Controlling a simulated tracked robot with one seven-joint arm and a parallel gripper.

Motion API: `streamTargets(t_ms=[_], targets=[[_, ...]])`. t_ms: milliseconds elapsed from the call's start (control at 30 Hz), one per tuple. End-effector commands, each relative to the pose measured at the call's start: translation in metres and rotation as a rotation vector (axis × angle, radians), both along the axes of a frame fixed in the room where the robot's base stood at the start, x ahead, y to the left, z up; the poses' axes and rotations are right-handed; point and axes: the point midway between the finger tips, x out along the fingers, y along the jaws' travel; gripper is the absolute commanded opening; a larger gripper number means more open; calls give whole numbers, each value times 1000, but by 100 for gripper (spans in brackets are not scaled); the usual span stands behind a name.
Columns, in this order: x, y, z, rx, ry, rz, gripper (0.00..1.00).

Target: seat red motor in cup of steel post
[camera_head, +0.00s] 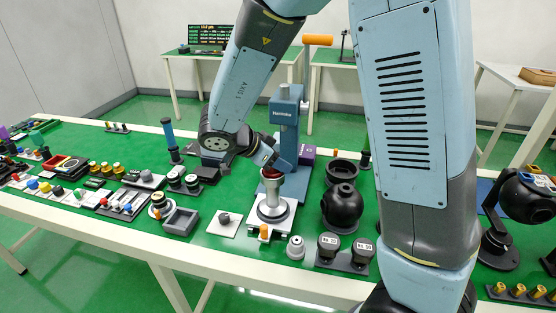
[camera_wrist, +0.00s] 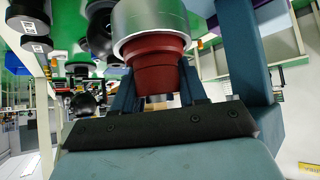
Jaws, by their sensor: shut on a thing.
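The steel post (camera_head: 271,200) stands on a pale square base in the middle of the bench, in front of a blue press-like stand. The red motor (camera_head: 271,174) shows as a thin red band at the top of the post, mostly hidden by my gripper (camera_head: 274,165). In the wrist view the red motor (camera_wrist: 157,68) is between the fingers of my gripper (camera_wrist: 155,88), which is shut on it. The steel cup (camera_wrist: 150,22) surrounds the motor's far end there. How deep the motor sits inside cannot be seen.
The blue stand (camera_head: 285,125) rises close behind the post. A black ball-shaped unit (camera_head: 341,206) stands to the right, and two dark capped parts (camera_head: 345,250) lie in front of it. A grey tray (camera_head: 180,221) and many small parts fill the left.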

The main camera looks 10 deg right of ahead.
Motion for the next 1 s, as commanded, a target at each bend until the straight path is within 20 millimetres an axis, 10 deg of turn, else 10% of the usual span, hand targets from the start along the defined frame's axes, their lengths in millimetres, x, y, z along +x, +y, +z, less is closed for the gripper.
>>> streamTargets(t_ms=[33, 67, 333, 1000], targets=[[0, 0, -1, 0, 0, 0, 6], [0, 0, -1, 0, 0, 0, 45], [0, 0, 0, 0, -1, -1, 70], [-16, 36, 38, 2, -2, 1, 72]])
